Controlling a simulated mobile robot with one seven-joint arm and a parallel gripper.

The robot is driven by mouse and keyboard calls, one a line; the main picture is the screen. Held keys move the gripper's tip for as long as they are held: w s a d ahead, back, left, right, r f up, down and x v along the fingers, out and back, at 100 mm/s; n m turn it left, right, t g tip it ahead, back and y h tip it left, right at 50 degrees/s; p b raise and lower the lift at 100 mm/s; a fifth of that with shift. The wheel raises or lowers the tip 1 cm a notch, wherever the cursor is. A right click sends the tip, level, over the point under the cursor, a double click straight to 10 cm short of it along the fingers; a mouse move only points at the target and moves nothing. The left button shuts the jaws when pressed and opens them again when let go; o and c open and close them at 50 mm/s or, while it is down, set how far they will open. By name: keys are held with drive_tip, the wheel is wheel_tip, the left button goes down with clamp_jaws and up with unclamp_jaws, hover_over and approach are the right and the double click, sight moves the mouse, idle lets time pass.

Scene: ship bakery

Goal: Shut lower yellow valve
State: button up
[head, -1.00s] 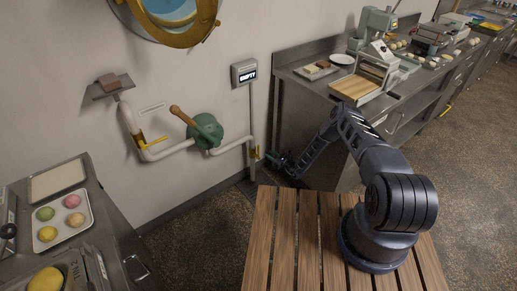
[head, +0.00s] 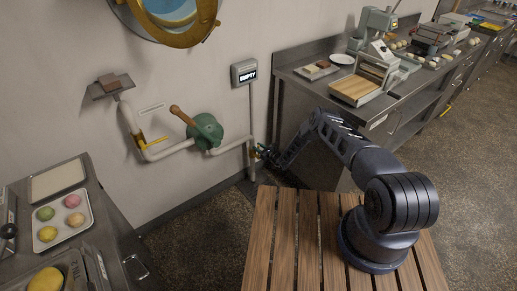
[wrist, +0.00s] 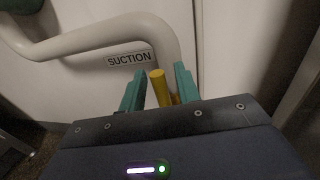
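In the wrist view, the lower yellow valve's handle (wrist: 158,86) rises between the two teal fingers of my gripper (wrist: 158,86), beside the pale pipe marked SUCTION. The fingers are apart, with a visible gap to the handle, so my gripper is open around it. In the head view my gripper (head: 264,153) is at the lower right end of the pipe, where it mostly hides this valve. Another yellow valve handle (head: 154,142) sits higher on the left pipe, and its lever slants.
A green hand pump (head: 207,132) with a wooden lever joins the pale pipes (head: 232,146). A box reading EMPTY (head: 244,73) hangs above. A steel counter (head: 300,83) stands close on the right. A steel table with a bun tray (head: 62,240) stands at left.

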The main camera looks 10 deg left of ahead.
drive_tip(key=shift+c, duration=0.2)
clamp_jaws()
drive_tip(key=s+a+f+n+h, duration=0.2)
drive_tip(key=f+n, duration=0.3)
drive_tip(key=n, duration=0.3)
drive_tip(key=s+a+f+n+t+h, duration=0.1)
drive_tip(key=s+a+f+n, duration=0.4)
drive_tip(key=n, duration=0.3)
drive_tip(key=shift+h, duration=0.4)
idle(0.3)
drive_tip(key=shift+s+f, duration=0.1)
drive_tip(key=shift+f, duration=0.05)
